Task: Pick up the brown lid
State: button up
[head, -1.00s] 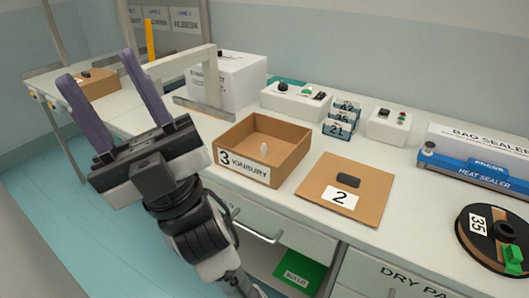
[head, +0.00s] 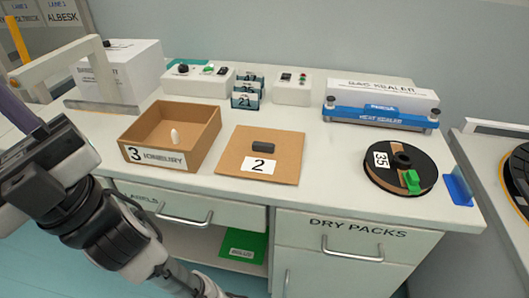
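The brown lid (head: 228,162) lies flat on the white bench, just right of an open brown box. It is a square cardboard sheet with a black block-shaped handle (head: 263,147) on top and a white label reading 2. My gripper is at the left edge of the head view, mostly cut off, with part of one purple finger showing. It is left of the box and well apart from the lid. Whether its fingers are open or shut cannot be seen now.
The open box (head: 205,144), labelled 3, holds a small white object (head: 174,136). A black reel (head: 378,178) labelled 35 lies to the right. A blue heat sealer (head: 380,116) and control boxes stand behind. A white frame (head: 62,57) stands at the left. Bench around the lid's right side is clear.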

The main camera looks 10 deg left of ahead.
aim_at(263, 154)
jog(key=l+u, duration=0.35)
jog(key=l, duration=0.5)
jog(key=l+u, duration=0.4)
jog(key=l, duration=0.45)
jog(key=i, duration=0.55)
